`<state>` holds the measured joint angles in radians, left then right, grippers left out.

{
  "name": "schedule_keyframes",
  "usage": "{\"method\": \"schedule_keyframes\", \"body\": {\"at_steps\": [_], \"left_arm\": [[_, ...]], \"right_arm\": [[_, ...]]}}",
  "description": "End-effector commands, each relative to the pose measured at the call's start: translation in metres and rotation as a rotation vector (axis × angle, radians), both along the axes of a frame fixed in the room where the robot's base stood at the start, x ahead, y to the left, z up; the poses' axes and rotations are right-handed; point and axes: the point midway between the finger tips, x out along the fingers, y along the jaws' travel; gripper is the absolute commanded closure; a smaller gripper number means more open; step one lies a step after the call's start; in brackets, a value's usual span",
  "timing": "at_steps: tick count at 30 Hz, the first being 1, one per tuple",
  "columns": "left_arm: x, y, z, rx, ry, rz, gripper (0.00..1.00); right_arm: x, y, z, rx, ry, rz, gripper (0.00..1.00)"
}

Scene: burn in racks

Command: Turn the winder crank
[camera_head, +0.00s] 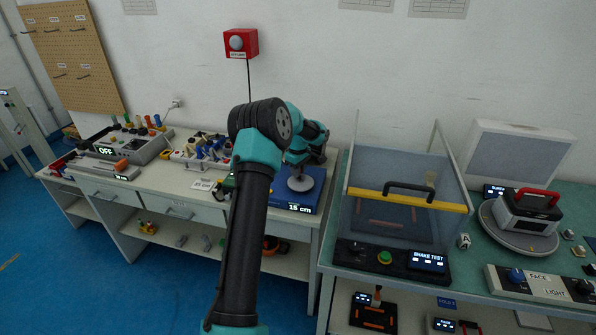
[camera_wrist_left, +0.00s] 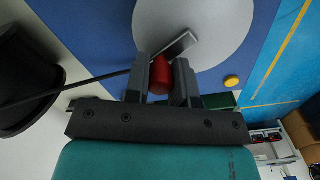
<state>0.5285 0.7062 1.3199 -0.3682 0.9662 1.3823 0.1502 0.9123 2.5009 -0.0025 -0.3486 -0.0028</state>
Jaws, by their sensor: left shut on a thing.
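The winder is a blue box (camera_head: 318,186) on the left bench, with a pale grey disc (camera_head: 300,184) and a display reading 15 cm. In the left wrist view the disc (camera_wrist_left: 205,22) fills the top middle, with a grey crank arm (camera_wrist_left: 178,48) across its edge. The crank's red knob (camera_wrist_left: 160,74) sits between the fingers of my left gripper (camera_wrist_left: 164,72), which is shut on it. In the head view my left arm reaches over the bench, and its wrist hides the knob and part of the winder. My right gripper is not in view.
A device reading OFF (camera_head: 135,148) and a rack of coloured tools (camera_head: 205,150) stand left of the winder. A clear shake-test box (camera_head: 395,225) with a yellow front bar stands on the right bench. A yellow button (camera_wrist_left: 232,82) is beside the disc.

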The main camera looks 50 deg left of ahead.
Motion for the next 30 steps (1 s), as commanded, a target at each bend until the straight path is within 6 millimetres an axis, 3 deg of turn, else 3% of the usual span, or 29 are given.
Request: {"method": "schedule_keyframes", "body": {"at_steps": [14,30], "left_arm": [[0.006,-0.003,0.000,0.000,0.000,-0.159,1.00],[0.017,-0.017,0.000,0.000,0.000,-0.639,1.00]], "right_arm": [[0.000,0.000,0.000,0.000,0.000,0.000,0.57],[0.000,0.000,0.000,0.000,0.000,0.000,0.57]]}}
